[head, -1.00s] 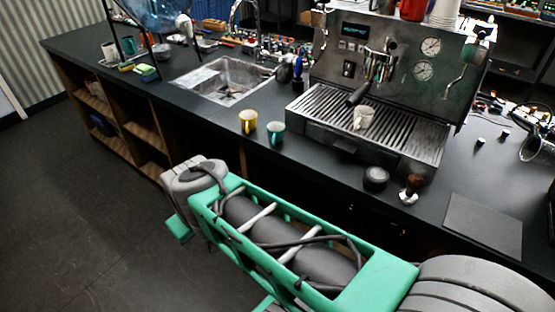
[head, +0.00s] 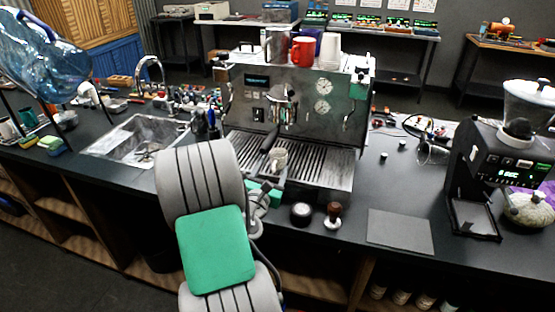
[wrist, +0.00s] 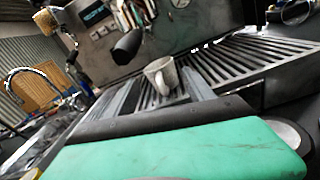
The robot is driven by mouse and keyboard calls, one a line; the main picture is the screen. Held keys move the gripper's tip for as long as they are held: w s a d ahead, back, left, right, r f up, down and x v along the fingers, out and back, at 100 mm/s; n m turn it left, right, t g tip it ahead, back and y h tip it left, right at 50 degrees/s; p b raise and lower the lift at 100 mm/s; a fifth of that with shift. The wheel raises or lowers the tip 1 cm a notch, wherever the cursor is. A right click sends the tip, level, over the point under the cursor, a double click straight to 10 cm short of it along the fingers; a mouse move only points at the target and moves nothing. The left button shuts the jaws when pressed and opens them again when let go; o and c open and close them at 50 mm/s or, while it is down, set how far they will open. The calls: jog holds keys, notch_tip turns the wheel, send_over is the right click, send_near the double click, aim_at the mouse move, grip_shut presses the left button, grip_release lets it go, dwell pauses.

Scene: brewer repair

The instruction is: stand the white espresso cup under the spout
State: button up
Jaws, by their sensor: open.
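The white espresso cup (head: 279,157) stands on the slatted drip tray (head: 320,170) of the espresso machine. It also shows in the wrist view (wrist: 161,76), just beyond and between my fingertips. My gripper (wrist: 160,84) is open, with a finger to each side of the cup in that view; I cannot tell whether either touches it. In the head view my arm covers most of the gripper. A black portafilter handle (head: 268,141) juts out above the tray, just left of the cup; it also shows in the wrist view (wrist: 128,45). The spout itself is not clear.
A black tamping piece (head: 301,212) and a wooden-handled tamper (head: 332,215) stand in front of the machine. A dark mat (head: 400,231) lies on clear counter to the right, before the grinder (head: 500,170). The sink (head: 138,140) is at left. Cups stand on the machine top.

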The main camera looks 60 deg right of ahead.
aim_at(277, 162)
jog(key=d, duration=0.3)
jog(key=shift+w+p, duration=0.25)
jog(key=shift+p, duration=0.05)
jog(key=shift+a, duration=0.1)
grip_shut()
dwell(0.3)
